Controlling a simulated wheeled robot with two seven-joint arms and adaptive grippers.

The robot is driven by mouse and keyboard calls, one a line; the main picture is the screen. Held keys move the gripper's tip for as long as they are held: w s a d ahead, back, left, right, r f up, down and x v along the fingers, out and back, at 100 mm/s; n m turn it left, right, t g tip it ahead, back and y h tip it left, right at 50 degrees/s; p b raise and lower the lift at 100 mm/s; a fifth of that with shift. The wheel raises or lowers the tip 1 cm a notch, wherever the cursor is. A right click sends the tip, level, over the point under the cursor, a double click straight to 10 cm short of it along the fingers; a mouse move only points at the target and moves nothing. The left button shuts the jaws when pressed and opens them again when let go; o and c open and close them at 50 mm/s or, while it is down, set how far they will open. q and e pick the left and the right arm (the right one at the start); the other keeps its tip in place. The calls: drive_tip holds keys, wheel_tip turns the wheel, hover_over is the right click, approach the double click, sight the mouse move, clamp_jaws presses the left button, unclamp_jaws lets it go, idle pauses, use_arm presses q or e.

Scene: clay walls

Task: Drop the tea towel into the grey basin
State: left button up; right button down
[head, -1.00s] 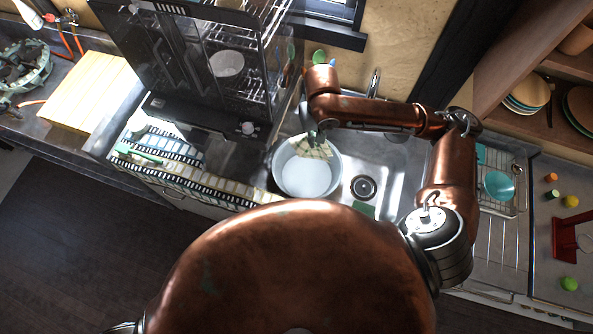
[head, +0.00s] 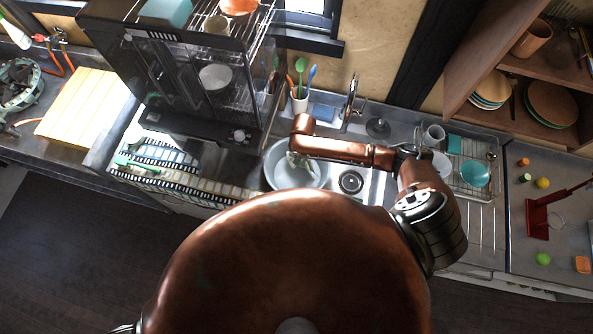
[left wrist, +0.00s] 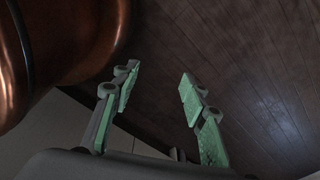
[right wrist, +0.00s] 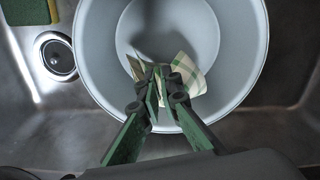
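The grey basin (head: 281,178) stands in the metal sink, and it fills the upper middle of the right wrist view (right wrist: 104,50). The tea towel (right wrist: 188,72), pale with green stripes, is bunched at the tips of my right gripper (right wrist: 162,76), inside the basin's outline. The fingers are close together on the towel, and cloth sticks out on both sides. In the head view the towel (head: 303,162) shows over the basin, with the right gripper mostly hidden by my arm. My left gripper (left wrist: 158,82) is open and empty above the dark floor, away from the counter.
A drain (head: 351,182) lies right of the basin. A tap (head: 350,103) and a utensil cup (head: 299,101) stand behind. A dark rack cabinet (head: 190,85) rises at the left. A dish rack (head: 480,205) with a teal bowl (head: 475,173) is at the right.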

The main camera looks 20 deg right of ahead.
use_arm(q)
wheel_tip(320, 180, down, 8)
drive_tip(key=b, duration=0.7)
drive_tip(key=shift+w+r, duration=0.15)
drive_tip(key=shift+r, duration=0.05)
use_arm(e)
wheel_tip(320, 180, down, 6)
drive_tip(key=shift+r, duration=0.2)
drive_tip(key=c, duration=2.6)
unclamp_jaws()
drive_tip(key=o, duration=0.5)
drive_tip(key=shift+o, duration=0.3)
use_arm(q)
drive_tip(key=shift+w, duration=0.1)
use_arm(e)
drive_tip(key=o, duration=0.5)
drive_tip(key=shift+o, duration=0.5)
